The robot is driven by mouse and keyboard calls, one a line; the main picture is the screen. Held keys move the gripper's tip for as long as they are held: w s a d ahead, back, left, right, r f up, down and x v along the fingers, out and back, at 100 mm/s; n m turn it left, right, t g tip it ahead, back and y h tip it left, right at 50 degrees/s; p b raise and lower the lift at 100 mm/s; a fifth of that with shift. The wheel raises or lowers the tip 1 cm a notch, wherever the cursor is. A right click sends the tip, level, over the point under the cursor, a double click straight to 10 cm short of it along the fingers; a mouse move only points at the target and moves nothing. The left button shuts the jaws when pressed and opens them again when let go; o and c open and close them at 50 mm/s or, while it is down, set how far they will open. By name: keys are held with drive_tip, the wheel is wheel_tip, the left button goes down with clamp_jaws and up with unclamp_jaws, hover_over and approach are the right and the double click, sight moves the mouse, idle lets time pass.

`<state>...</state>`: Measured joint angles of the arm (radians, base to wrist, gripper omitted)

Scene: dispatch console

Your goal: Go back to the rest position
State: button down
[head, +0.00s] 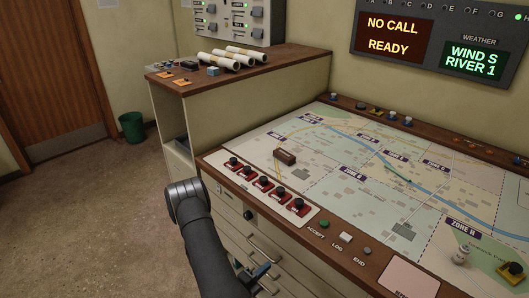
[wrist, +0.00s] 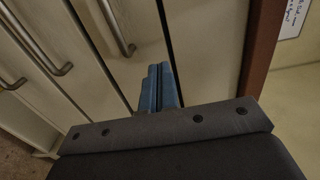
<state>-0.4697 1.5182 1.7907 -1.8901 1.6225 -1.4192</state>
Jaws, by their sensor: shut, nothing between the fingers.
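My gripper (head: 262,271) is low in front of the console, beside the drawer fronts and below the desk's front edge in the head view. In the wrist view, its blue fingers (wrist: 161,86) are together with nothing between them. Behind them are pale drawer fronts with metal handles (wrist: 117,27). No marker for a rest position shows in either view.
The map table (head: 345,215) carries a small brown block (head: 285,157). A sign reads NO CALL READY (head: 394,36). The floor (head: 90,220) at left is clear up to a green bin (head: 131,127).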

sight(283, 251)
drive_tip(key=shift+x, duration=3.7)
